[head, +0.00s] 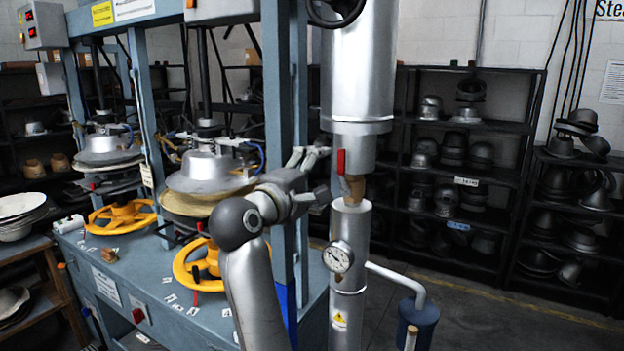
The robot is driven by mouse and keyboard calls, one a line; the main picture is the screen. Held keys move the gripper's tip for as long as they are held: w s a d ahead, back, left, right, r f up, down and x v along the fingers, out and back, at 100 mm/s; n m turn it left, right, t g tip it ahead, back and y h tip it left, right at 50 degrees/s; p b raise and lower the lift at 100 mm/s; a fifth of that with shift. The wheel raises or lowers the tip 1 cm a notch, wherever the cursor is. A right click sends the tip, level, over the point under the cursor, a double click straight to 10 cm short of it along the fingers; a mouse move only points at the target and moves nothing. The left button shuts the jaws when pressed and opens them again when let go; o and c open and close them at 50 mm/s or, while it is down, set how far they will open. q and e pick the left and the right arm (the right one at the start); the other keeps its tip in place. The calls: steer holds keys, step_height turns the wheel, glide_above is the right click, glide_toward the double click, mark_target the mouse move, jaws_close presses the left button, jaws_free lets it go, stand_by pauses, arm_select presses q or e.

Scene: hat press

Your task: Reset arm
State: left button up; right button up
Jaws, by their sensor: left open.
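My left arm rises from the bottom centre and bends at a dark joint. Its left gripper (317,174) is open, with its fingers pointing right. It shows in front of the blue press frame (286,90), close to the steel column (350,225) in the picture. I cannot tell the gap in depth between them. I see nothing held between the fingers. My right gripper is not in view.
The steel cylinder (358,70) has a red-handled valve (340,162) and a pressure gauge (338,257). The hat press has yellow handwheels (122,216) and metal moulds (208,170). Shelves (405,90) of hat moulds stand behind. Floor (480,318) is clear at lower right.

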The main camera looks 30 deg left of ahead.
arm_select(q)
steer(key=shift+s, duration=0.8)
